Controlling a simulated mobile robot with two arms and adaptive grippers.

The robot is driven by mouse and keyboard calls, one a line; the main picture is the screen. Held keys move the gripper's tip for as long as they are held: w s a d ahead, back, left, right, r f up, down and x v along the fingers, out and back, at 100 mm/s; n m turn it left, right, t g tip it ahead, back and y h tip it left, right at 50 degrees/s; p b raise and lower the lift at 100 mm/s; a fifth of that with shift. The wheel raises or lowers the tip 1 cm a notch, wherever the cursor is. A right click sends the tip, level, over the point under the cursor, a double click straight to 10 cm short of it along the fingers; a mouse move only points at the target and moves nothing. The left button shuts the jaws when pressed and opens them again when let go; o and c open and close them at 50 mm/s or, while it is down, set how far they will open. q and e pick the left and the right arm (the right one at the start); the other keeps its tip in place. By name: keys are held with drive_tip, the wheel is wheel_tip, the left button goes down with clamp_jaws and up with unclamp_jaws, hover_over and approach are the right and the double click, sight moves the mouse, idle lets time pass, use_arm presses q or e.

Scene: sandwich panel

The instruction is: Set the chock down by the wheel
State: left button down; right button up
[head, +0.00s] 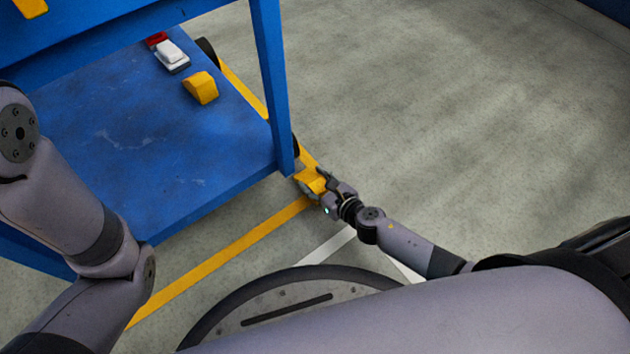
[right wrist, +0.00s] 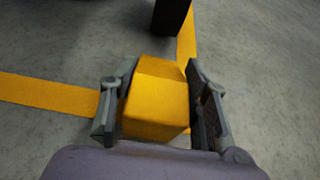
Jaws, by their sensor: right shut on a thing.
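The yellow chock (head: 313,181) is between the fingers of my right gripper (head: 314,188), low at the near right corner of the blue cart. In the right wrist view the chock (right wrist: 156,100) fills the space between both fingers of the gripper (right wrist: 152,112). A dark wheel (right wrist: 171,16) stands just beyond the chock in that view, with a gap of floor visible between them. In the head view the wheel (head: 296,146) is mostly hidden behind the cart leg. I cannot tell whether the chock touches the floor. My left arm shows at the left, but its gripper is out of view.
The blue cart's lower shelf (head: 120,140) carries another yellow chock (head: 201,88) and a white and red item (head: 172,56). The cart leg (head: 272,90) rises close to my right gripper. Yellow floor lines (head: 225,258) meet near the wheel. Floor to the right is clear.

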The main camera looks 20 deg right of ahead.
drive_tip(key=o, duration=1.5)
drive_tip(key=shift+r+p, duration=0.15)
drive_tip(key=shift+p, duration=0.15)
drive_tip(key=shift+s+d+r, duration=0.1)
drive_tip(key=shift+s+r, duration=0.1)
drive_tip(key=shift+s, duration=0.1)
drive_tip(key=p+v, duration=0.2)
drive_tip(key=v, duration=0.9)
drive_tip(key=shift+s, duration=0.2)
